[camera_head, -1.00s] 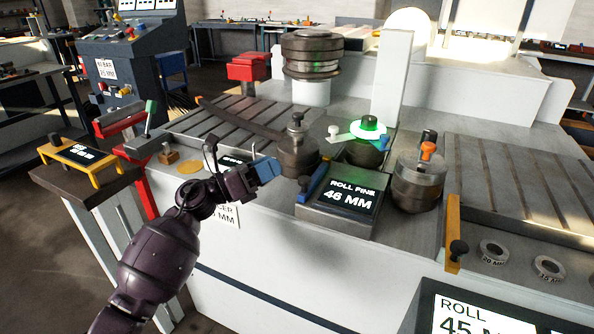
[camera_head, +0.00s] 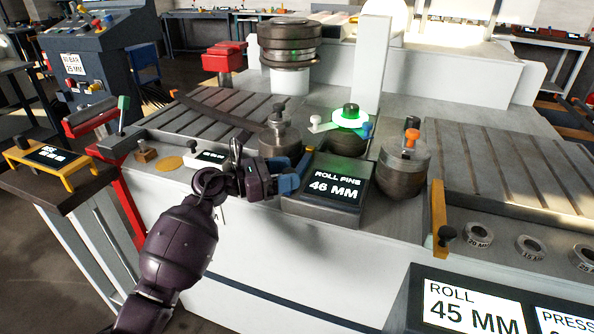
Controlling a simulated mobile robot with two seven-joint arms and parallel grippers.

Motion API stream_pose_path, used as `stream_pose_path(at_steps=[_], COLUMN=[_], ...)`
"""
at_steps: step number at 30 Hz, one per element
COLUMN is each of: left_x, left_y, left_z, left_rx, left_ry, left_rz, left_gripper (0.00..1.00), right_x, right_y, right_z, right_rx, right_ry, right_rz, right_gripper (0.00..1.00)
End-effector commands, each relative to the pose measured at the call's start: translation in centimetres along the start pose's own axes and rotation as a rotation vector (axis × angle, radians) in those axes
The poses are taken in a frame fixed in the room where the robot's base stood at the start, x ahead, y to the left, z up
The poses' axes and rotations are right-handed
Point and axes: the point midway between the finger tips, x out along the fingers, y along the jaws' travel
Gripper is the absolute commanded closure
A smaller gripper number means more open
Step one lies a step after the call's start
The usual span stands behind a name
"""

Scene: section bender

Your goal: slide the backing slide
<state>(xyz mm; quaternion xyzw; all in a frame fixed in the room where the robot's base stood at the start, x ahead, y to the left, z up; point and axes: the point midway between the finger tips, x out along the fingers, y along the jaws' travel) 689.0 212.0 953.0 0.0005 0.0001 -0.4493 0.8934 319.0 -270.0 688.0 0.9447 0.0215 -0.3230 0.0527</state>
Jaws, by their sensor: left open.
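Behind the gripper stands a grey roller (camera_head: 278,141) with a dark knob. A green-lit ring (camera_head: 350,119) sits in the middle, and another roller (camera_head: 404,170) with an orange knob is to its right. My right gripper is out of view.
A yellow bar with a black knob (camera_head: 440,215) is at the right. Several grey rings (camera_head: 478,236) lie near the front right. A display (camera_head: 470,305) reading 45 MM fills the lower right. A yellow stand (camera_head: 52,160) and red frame (camera_head: 125,200) are at the left.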

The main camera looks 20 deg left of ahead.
Motion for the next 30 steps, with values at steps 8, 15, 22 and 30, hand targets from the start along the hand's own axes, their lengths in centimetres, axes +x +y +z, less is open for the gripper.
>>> stream_pose_path(at_steps=[8, 15, 22, 30], left_x=[2.5, 2.8, 2.8, 2.8], left_y=[0.0, 0.0, 0.0, 0.0], left_z=[0.0, 0.0, 0.0, 0.0], left_rx=[-0.001, 0.0, -0.001, -0.001], left_ry=[-0.001, 0.0, 0.0, 0.0], left_rz=[0.0, 0.0, 0.0, 0.0], left_gripper=[0.41, 0.41, 0.61, 1.0], right_x=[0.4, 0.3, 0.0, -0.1], right_y=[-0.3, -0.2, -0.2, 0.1], right_z=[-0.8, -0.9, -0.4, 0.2], right_rx=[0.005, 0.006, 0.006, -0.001], right_ry=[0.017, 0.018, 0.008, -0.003], right_rz=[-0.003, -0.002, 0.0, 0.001], right_gripper=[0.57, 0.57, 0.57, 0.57])
